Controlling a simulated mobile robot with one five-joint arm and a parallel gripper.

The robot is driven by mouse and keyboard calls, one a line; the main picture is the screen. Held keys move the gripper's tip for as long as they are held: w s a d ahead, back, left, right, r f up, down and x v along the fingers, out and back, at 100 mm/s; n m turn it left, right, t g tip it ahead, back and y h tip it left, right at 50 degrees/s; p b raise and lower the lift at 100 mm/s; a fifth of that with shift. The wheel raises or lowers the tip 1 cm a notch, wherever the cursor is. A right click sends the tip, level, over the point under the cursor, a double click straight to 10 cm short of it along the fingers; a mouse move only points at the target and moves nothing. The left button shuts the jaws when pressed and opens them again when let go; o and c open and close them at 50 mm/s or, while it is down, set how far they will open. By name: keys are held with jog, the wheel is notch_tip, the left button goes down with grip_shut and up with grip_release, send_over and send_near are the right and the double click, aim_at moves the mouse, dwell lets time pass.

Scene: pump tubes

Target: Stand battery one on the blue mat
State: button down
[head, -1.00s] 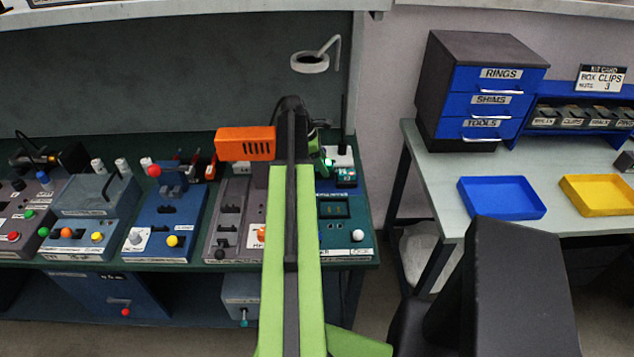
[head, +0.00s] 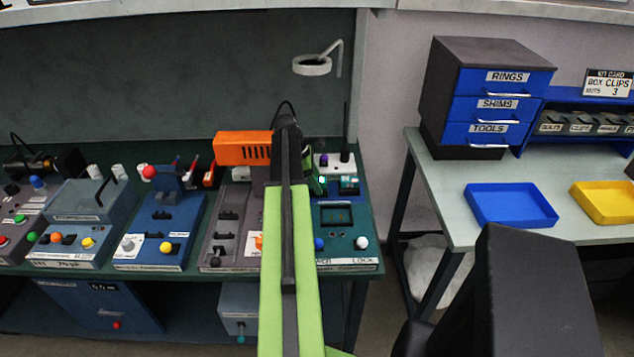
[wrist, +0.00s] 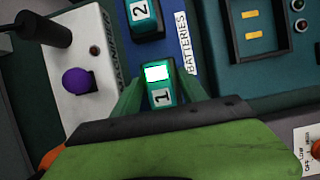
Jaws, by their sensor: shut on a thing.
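Battery one (wrist: 160,88) is a teal block marked "1" with a bright pale-green lit patch. In the wrist view it sits between the green fingers of my gripper (wrist: 160,97), which is shut on it. In the head view, my gripper (head: 318,184) is partly hidden by my arm, at the right end of the long bench. Battery two (wrist: 145,18), marked "2", stands just beyond on a blue surface (wrist: 172,52) beside a "BATTERIES" label. I cannot tell whether this surface is the blue mat, or whether battery one touches it.
A white box with a purple knob (wrist: 77,81) stands left of the gripper in the wrist view. A dark teal panel (wrist: 254,40) is on its right. The head view shows a blue tray (head: 511,205) and a yellow tray (head: 606,203) on the right table.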

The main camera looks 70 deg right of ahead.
jog(key=c, duration=0.6)
grip_release()
jog(key=p+v, duration=0.7)
jog(key=shift+r, duration=0.3)
jog(key=shift+r+p, duration=0.2)
jog(key=shift+p, duration=0.15)
jog(key=shift+w+f, duration=0.1)
jog(key=shift+f, duration=0.05)
